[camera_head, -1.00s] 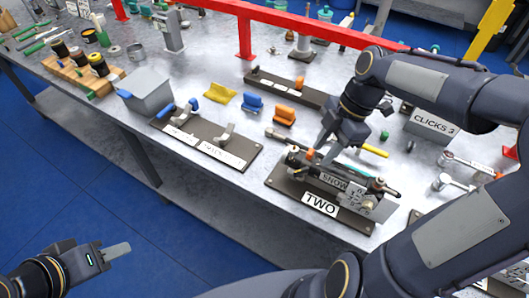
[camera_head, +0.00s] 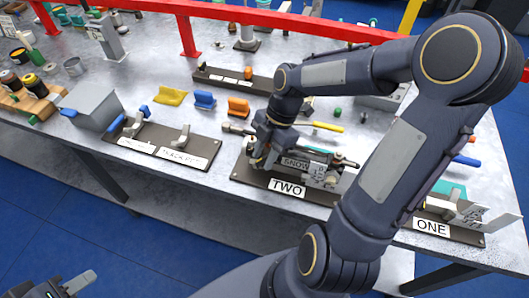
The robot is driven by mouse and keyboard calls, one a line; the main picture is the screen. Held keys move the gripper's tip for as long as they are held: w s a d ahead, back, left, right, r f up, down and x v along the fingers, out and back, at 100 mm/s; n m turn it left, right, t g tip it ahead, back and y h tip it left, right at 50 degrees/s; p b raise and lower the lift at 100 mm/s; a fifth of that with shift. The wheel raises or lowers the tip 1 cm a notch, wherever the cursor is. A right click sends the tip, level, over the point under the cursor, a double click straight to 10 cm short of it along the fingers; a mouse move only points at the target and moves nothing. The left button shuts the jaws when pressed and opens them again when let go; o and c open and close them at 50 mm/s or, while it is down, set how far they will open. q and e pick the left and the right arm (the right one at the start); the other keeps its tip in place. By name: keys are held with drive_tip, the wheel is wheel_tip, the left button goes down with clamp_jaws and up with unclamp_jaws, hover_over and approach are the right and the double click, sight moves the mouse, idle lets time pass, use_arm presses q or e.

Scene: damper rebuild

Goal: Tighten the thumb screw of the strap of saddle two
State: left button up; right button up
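Saddle two is a dark base plate with a white "TWO" label (camera_head: 287,187), right of the picture's middle. A damper (camera_head: 333,159) lies across it, beside a block labelled "SNOW" (camera_head: 297,163). My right gripper (camera_head: 258,163) points down at the left end of saddle two, touching or just above the strap area. It hides the strap and its thumb screw, and its fingers are too covered to show whether they are open. My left gripper (camera_head: 80,282) is low at the bottom left, away from the table, its finger gap unclear.
Saddle one, labelled "ONE" (camera_head: 431,226), stands to the right, partly behind my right arm. A dark plate with two labelled holders (camera_head: 163,146) and a grey box (camera_head: 92,105) lie left. Blue (camera_head: 204,99) and orange (camera_head: 238,106) pieces stand behind. A red rail (camera_head: 270,17) crosses the back.

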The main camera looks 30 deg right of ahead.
drive_tip(key=shift+c, duration=0.4)
clamp_jaws()
drive_tip(key=shift+m, duration=0.3)
drive_tip(key=m+t+b, duration=0.1)
drive_tip(key=m, duration=0.1)
drive_tip(key=shift+s+m+b, duration=0.1)
drive_tip(key=shift+m+b, duration=0.3)
drive_tip(key=m+t+b, duration=0.1)
drive_tip(key=m, duration=0.2)
drive_tip(key=shift+s+m+t+h+b, duration=0.1)
drive_tip(key=shift+m+t+h+b, duration=0.2)
drive_tip(key=shift+t+b, duration=0.1)
drive_tip(key=m+b, duration=0.1)
drive_tip(key=m, duration=0.1)
drive_tip(key=shift+m+t+h, duration=0.3)
drive_tip(key=shift+t, duration=0.1)
drive_tip(key=shift+s+a+m+t+h+b, duration=0.15)
drive_tip(key=shift+m+t+h+b, duration=0.25)
drive_tip(key=shift+m, duration=1)
